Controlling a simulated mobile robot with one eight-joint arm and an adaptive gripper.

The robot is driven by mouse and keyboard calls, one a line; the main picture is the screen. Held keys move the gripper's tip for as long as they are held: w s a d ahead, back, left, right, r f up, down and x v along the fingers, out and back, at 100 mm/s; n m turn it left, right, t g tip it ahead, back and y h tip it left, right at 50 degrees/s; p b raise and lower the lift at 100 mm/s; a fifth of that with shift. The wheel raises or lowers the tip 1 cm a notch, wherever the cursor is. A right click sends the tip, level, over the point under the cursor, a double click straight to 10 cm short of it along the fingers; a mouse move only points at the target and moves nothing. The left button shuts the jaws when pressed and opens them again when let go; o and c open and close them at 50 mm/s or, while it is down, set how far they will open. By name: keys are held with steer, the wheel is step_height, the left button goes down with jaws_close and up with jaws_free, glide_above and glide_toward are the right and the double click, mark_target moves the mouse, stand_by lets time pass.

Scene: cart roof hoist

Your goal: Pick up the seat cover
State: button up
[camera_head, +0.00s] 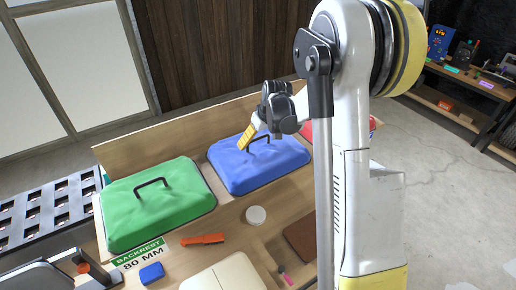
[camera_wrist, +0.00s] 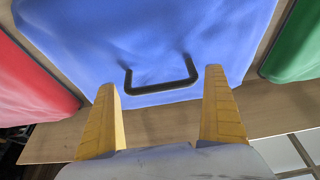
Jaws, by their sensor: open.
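Padded covers with black handles lie on a wooden bench. The blue cover (camera_head: 235,176) is in the middle, the green cover (camera_head: 125,212) at left, and a red one (camera_head: 308,129) is partly hidden behind my arm. I cannot tell which is called the seat cover. My gripper (camera_head: 250,137) is over the blue cover, close to its handle (camera_head: 258,140). In the wrist view my gripper (camera_wrist: 162,98) is open and empty, its yellow fingers on either side of the black handle (camera_wrist: 162,90). Whether they touch it is unclear.
A "BACKREST 80 MM" label (camera_head: 140,252), an orange-handled tool (camera_head: 202,239), a white disc (camera_head: 256,215), a blue block (camera_head: 151,273) and a cream box (camera_head: 222,276) lie in front of the covers. A raised wooden board (camera_head: 190,122) runs behind them.

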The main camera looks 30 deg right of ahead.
steer(key=shift+s, duration=0.15)
steer(key=shift+c, duration=0.3)
steer(key=c, duration=1)
